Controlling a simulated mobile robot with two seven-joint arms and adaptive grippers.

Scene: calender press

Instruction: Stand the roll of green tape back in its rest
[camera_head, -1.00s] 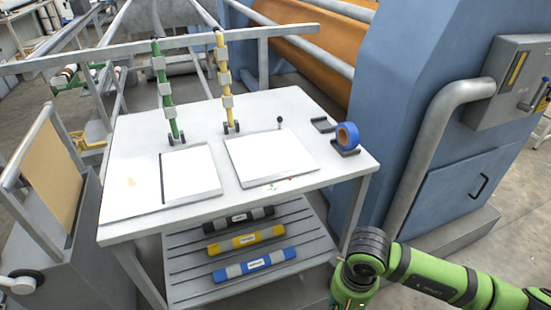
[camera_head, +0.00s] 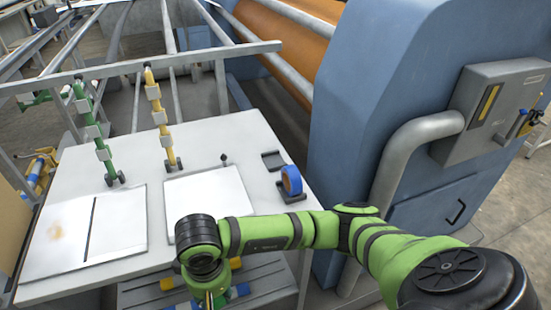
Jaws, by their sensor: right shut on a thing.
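My right gripper (camera_head: 211,299) hangs below the black wrist at the bottom edge, in front of the table (camera_head: 268,229). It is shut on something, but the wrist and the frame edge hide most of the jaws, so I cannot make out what. I see no roll of green tape for certain. An empty dark rest (camera_head: 273,160) lies at the table's right side, beyond the gripper. Beside it, a blue tape roll (camera_head: 291,180) stands upright in a second rest (camera_head: 292,198). My left gripper is out of view.
White sheets (camera_head: 120,228) cover much of the top. A small black knob (camera_head: 224,157) stands near the rests. The blue machine (camera_head: 400,90) rises close on the right.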

